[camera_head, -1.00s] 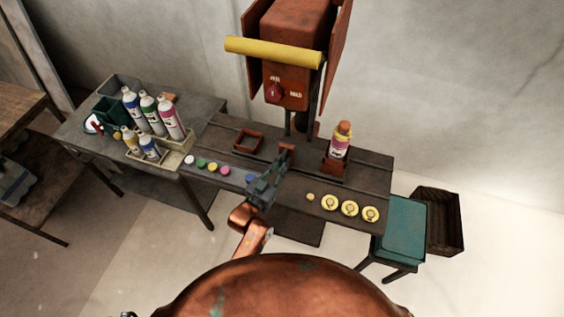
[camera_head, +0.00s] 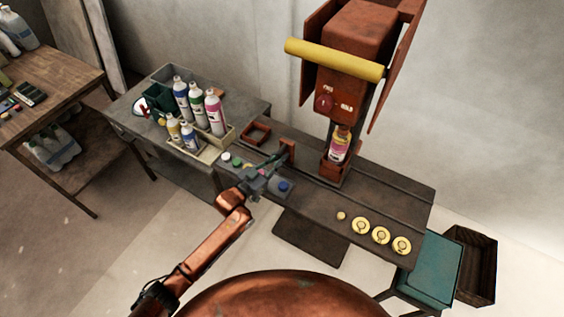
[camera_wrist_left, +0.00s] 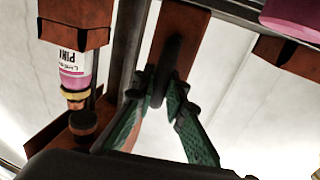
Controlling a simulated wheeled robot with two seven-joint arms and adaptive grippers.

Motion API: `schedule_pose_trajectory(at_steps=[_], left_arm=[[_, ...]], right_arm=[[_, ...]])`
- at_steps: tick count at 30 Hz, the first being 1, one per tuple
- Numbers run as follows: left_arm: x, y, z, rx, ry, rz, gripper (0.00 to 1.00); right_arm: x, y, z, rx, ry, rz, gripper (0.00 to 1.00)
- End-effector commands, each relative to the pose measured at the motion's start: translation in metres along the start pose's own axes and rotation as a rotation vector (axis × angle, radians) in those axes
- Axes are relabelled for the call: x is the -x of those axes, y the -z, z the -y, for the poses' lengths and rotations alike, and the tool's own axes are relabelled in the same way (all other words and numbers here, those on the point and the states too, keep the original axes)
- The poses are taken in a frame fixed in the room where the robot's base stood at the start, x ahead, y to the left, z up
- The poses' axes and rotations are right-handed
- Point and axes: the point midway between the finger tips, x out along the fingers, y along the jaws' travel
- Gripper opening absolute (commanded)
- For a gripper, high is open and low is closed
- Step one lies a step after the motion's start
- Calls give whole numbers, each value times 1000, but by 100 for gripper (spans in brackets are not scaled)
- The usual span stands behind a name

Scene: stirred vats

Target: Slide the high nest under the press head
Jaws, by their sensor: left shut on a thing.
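The high nest (camera_head: 333,172) is a rust-red holder on the dark bench rail. A pink-labelled bottle (camera_head: 339,148) with an orange top stands upright in it, below the press housing (camera_head: 347,70). In the left wrist view, which is upside down, the bottle (camera_wrist_left: 75,70) appears close to the round press head (camera_wrist_left: 85,123); I cannot tell whether they line up exactly. My left gripper (camera_head: 279,160) is left of the nest, by an upright rust plate (camera_head: 288,147). Its green-padded fingers (camera_wrist_left: 163,88) are shut on the plate's dark handle (camera_wrist_left: 169,60).
An empty low nest (camera_head: 256,133) lies left of the plate. Coloured caps (camera_head: 226,157), yellow discs (camera_head: 361,226) and a tray (camera_head: 224,142) of bottles flank the rail. The press's yellow bar (camera_head: 334,59) overhangs. A teal stool (camera_head: 428,267) stands at right.

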Motion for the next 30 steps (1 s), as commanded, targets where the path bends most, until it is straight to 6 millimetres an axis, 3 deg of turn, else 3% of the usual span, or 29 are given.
schedule_pose_trajectory(at_steps=[7, 23, 24, 30], left_arm=[[1, 0, 17, -1, -5, 0, 0], [3, 1, 24, -1, 0, 0, 0], [3, 1, 25, -1, 0, 0, 14], [3, 1, 24, -1, -1, -1, 28]], right_arm=[[-4, -4, 1, -1, 1, 5, 40], [-4, -6, 1, -1, 1, 7, 40], [-4, -6, 1, -1, 1, 7, 40], [-4, -6, 1, -1, 1, 7, 40]])
